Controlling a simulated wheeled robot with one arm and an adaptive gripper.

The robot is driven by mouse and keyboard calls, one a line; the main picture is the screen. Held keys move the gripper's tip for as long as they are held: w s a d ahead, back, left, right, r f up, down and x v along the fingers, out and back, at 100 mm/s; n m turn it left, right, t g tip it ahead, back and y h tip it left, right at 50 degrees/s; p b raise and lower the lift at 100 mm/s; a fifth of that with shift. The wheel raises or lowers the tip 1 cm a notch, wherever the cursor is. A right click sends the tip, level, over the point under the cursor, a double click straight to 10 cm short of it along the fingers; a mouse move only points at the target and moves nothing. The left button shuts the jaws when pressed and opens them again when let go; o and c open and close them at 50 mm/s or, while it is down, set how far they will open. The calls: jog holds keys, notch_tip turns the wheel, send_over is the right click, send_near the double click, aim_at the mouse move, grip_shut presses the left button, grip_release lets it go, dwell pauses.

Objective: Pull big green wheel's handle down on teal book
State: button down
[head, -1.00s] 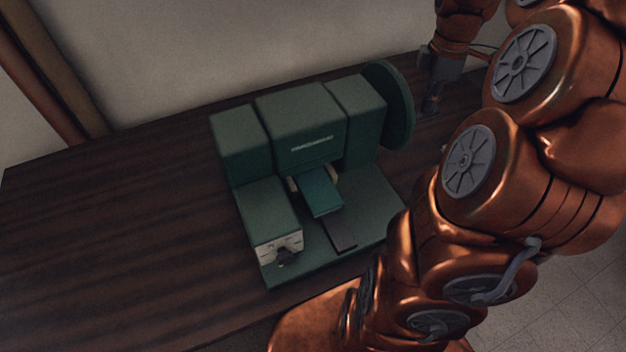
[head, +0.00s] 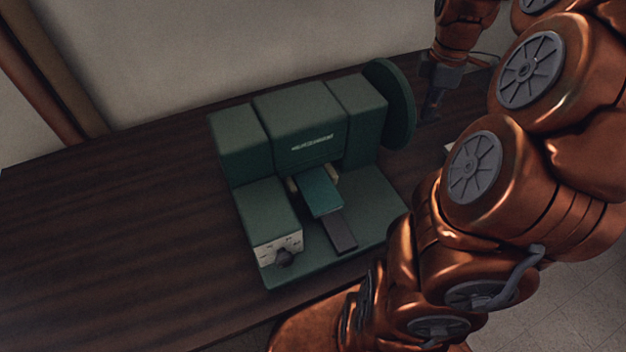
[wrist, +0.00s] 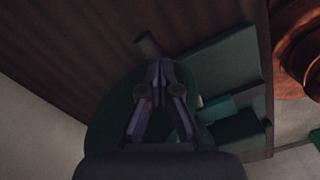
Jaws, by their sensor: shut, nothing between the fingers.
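The green machine (head: 300,125) stands on a dark wooden table. Its big green wheel (head: 396,105) is upright on the right side; it also shows as a dark disc in the wrist view (wrist: 110,112). A grey cylinder that looks like the wheel's handle (wrist: 147,44) sticks out just beyond my fingertips in the wrist view. The teal book (head: 318,190) lies tilted in the machine's middle opening. My gripper (head: 432,112) is to the right of the wheel, pointing down. Its fingers (wrist: 160,68) are shut and empty, close to the handle; contact cannot be told.
A dark grey strip (head: 341,232) lies below the book. The table (head: 110,220) is clear to the left. A wall stands behind.

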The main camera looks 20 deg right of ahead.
aim_at(422, 121)
jog(key=shift+f, duration=0.45)
jog(key=shift+f+b, duration=0.5)
jog(key=shift+f, duration=0.1)
jog(key=shift+w+f+b, duration=0.25)
jog(key=shift+f+b, duration=0.1)
jog(key=shift+f, duration=0.3)
jog(key=shift+w+f, duration=0.1)
jog(key=shift+f, duration=0.25)
dwell(0.5)
